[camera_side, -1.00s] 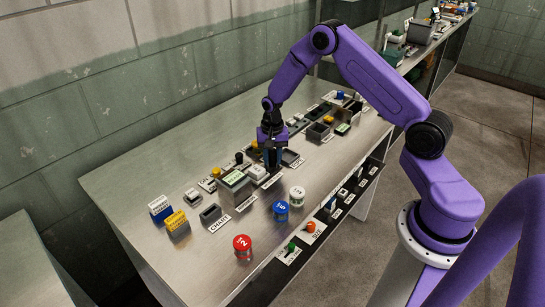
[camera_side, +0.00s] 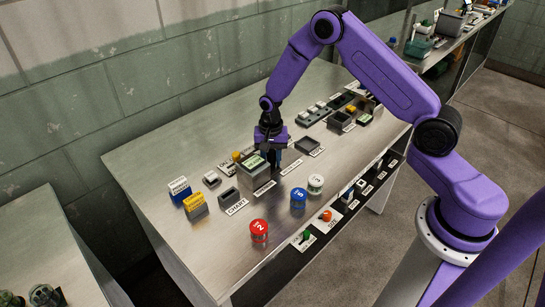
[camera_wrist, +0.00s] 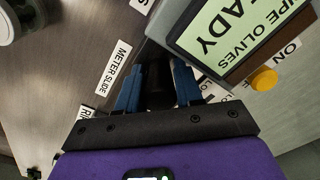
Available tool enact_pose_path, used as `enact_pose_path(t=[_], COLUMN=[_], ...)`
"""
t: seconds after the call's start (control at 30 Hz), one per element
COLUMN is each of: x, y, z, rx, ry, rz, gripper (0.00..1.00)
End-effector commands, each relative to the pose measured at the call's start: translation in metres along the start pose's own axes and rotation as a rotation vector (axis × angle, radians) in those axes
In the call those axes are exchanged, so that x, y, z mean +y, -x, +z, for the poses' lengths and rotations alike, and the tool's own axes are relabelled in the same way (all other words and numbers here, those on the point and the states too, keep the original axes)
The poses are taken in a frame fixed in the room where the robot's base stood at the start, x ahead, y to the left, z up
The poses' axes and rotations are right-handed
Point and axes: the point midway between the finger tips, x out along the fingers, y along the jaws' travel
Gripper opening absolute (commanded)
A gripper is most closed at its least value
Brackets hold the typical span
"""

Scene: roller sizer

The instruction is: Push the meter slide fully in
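In the wrist view, my gripper (camera_wrist: 158,88) has its two blue fingers apart, with a dark rounded piece (camera_wrist: 159,84) between them. I cannot tell if the fingers press on it. The METER SLIDE label (camera_wrist: 113,66) lies just left of the fingers. The grey sizer box (camera_wrist: 181,22) with its green screen (camera_wrist: 236,28) stands close beyond them. In the side view my gripper (camera_side: 271,158) is low over the bench at the right side of the grey box (camera_side: 252,178). The slide's own travel is hidden there.
Blue (camera_side: 298,197), white (camera_side: 315,183) and red (camera_side: 259,230) cans stand toward the bench's front. A dark chute tray (camera_side: 229,195) and blue and yellow holders stand left. The bench's left end is clear.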

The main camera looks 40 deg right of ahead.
Motion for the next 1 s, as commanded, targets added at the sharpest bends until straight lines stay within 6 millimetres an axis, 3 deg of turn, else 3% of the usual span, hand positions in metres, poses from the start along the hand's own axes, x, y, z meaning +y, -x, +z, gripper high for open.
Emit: enact_pose_path(t=[0.3, 0.47, 1.0], x=[-0.004, -0.004, -0.004], y=[0.001, 0.012, 0.117], z=[0.003, 0.002, 0.002], rx=[0.001, 0.002, 0.005], ry=[0.01, 0.008, 0.008], rz=[-0.002, -0.004, -0.007], gripper=[0.43, 0.43, 0.43])
